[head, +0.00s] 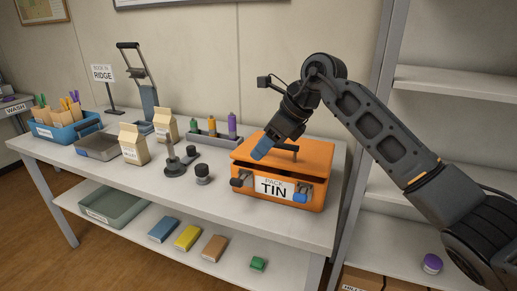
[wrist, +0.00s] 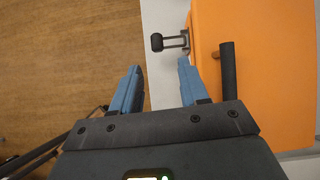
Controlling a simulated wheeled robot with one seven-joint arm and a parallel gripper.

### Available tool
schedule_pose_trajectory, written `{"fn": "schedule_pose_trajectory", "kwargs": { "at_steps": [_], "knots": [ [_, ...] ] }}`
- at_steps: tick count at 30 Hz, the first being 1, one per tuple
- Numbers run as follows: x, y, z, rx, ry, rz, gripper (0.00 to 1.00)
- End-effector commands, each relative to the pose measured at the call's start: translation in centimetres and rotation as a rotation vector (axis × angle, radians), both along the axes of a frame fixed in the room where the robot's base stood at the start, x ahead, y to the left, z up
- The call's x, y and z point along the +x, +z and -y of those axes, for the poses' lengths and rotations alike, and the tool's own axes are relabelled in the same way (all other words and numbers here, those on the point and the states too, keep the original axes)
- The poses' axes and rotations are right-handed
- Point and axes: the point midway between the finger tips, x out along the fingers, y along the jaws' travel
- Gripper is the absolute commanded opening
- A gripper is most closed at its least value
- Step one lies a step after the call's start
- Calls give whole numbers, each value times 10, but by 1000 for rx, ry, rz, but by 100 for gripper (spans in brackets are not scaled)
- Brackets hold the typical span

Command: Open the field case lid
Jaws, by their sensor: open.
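The orange field case (head: 278,178) stands at the right end of the table, with a white TIN label (head: 273,188) on its front. Its lid (head: 310,155) is down or nearly so; a dark gap shows along its front edge. A black bar handle (head: 284,148) stands on the lid and shows in the wrist view (wrist: 229,71). A dark left latch (head: 241,179) juts from the front and shows in the wrist view (wrist: 169,41). The right latch (head: 301,193) has a blue part.
A rack of coloured bottles (head: 214,135) stands behind the case's left side. A dark stand (head: 176,163) and a small dark jar (head: 202,173) are to its left, near cartons (head: 133,144). A shelf unit (head: 450,83) rises at the right. Table front is clear.

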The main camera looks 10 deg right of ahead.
Motion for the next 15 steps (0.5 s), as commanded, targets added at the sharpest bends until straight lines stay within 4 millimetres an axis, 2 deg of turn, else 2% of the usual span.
{"fn": "schedule_pose_trajectory", "kwargs": {
  "at_steps": [6,15],
  "knots": [
    [-7,-6,-15,58,13,-10,44],
    [-8,-6,-17,68,15,-11,44]
  ]
}}
